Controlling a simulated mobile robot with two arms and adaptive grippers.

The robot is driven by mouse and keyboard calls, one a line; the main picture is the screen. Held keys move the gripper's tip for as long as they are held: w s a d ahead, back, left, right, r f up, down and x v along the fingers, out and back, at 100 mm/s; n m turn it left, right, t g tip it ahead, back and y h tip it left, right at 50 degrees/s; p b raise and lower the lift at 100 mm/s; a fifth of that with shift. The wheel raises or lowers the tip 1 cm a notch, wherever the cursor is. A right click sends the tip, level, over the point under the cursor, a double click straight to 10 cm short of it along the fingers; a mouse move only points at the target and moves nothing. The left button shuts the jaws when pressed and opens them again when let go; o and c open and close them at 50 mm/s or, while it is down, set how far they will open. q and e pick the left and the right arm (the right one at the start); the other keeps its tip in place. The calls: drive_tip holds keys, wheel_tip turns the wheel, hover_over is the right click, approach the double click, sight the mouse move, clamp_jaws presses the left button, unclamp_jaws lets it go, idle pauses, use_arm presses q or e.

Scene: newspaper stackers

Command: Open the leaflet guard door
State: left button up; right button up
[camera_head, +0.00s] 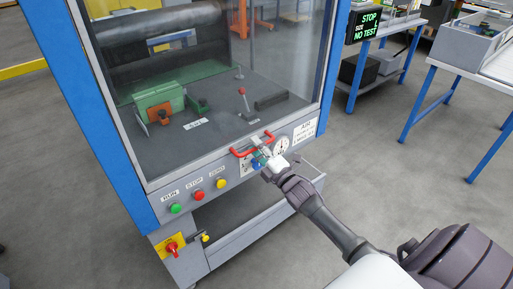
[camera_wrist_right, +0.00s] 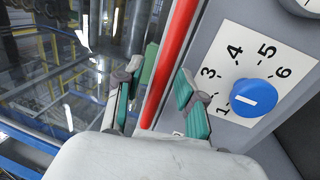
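The guard door (camera_head: 292,72) is a clear panel on the front of a blue and grey machine, and it looks shut. A red bar handle (camera_head: 238,153) runs along its lower edge. My right gripper (camera_head: 260,151) is at this handle. In the right wrist view, the red handle (camera_wrist_right: 172,65) passes between the two green-padded fingers of my right gripper (camera_wrist_right: 160,98). The fingers are apart, with gaps visible on both sides of the bar. Whether the bar lies fully at fingertip depth is hard to tell. My left gripper is not in view.
A blue dial knob (camera_wrist_right: 254,98) on a numbered plate sits close beside the right finger. Green, red and yellow buttons (camera_head: 198,196) line the panel below the door. A red switch (camera_head: 172,248) is lower left. Tables stand at right; the floor between is clear.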

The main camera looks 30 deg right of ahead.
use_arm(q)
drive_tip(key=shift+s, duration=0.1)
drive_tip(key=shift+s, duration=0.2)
use_arm(e)
clamp_jaws()
